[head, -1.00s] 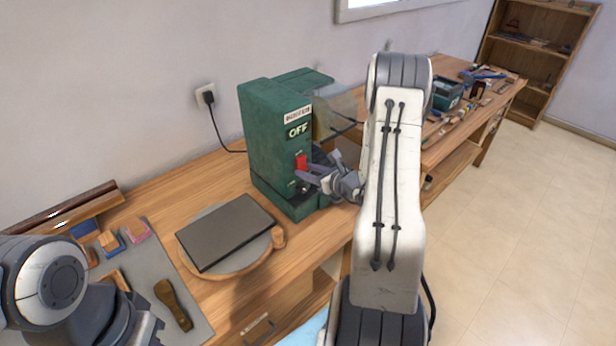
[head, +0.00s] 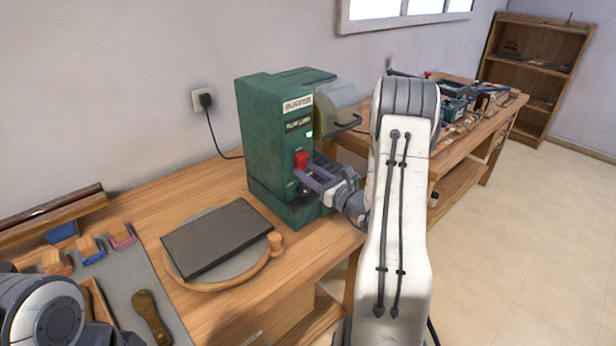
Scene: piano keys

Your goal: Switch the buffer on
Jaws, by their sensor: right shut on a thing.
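The buffer is a green machine (head: 262,130) standing on the wooden bench against the wall. Its upper label reads roughly "BUFFER". The small display (head: 299,124) under it shows blurred text, and a green light (head: 309,134) glows beside it. A red switch (head: 301,160) sticks out on the front face. My right gripper (head: 300,177) is at the front face, its fingertips shut on the red switch's lower part. My left arm shows at the lower left corner; its gripper is not visible.
A grey mat (head: 135,275) holds brushes and small blocks. A black cord runs to the wall outlet (head: 204,97). Another bench with tools (head: 455,150) stands behind my right arm.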

